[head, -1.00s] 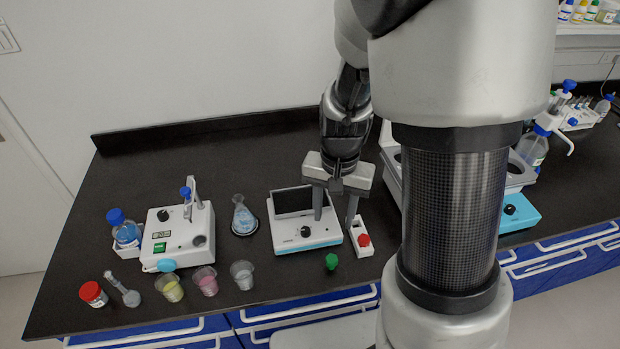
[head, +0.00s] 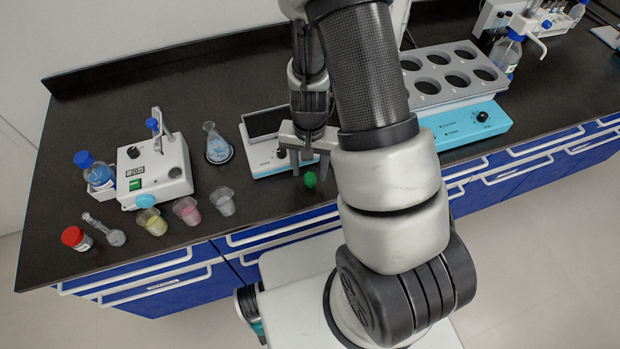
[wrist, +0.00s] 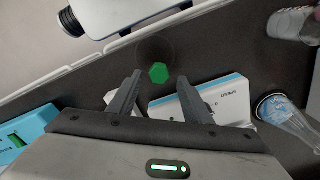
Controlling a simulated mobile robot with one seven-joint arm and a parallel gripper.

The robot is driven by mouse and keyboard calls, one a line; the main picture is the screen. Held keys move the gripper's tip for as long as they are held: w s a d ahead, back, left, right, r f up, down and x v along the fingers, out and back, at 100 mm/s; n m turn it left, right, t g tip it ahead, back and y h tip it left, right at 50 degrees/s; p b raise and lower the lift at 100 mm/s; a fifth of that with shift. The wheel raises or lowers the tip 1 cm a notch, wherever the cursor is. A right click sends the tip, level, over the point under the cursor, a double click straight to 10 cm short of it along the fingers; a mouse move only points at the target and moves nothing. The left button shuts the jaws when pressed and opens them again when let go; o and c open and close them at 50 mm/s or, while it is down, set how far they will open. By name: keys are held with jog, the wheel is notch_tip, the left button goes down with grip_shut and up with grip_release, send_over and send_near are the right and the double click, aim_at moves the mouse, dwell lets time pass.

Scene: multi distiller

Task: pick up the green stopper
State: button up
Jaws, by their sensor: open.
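The green stopper (head: 310,179) sits on the black bench near its front edge, in front of a white device. It also shows in the wrist view as a green hexagonal top (wrist: 158,72), ahead of and between the fingertips. My gripper (head: 310,168) is open and empty, its fingers pointing down. In the head view its fingertips are close to the stopper, just behind it. In the wrist view my gripper (wrist: 160,80) has one finger on each side, and the stopper lies slightly beyond the tips. I cannot tell the exact height of the fingers above the bench.
The white device with a dark plate (head: 268,124) stands just behind my gripper. A flask (head: 215,143) and several cups, one of them clear (head: 223,201), stand to the left. A blue-based rack (head: 466,126) stands to the right. Bench is clear around the stopper.

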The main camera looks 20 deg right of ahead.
aim_at(310, 174)
notch_tip(310, 174, down, 3)
jog(key=shift+s+f, duration=0.15)
jog(key=shift+f, duration=0.05)
jog(key=shift+c, duration=0.3)
jog(key=c, duration=1)
jog(key=shift+c, duration=0.2)
jog(key=shift+r, duration=0.1)
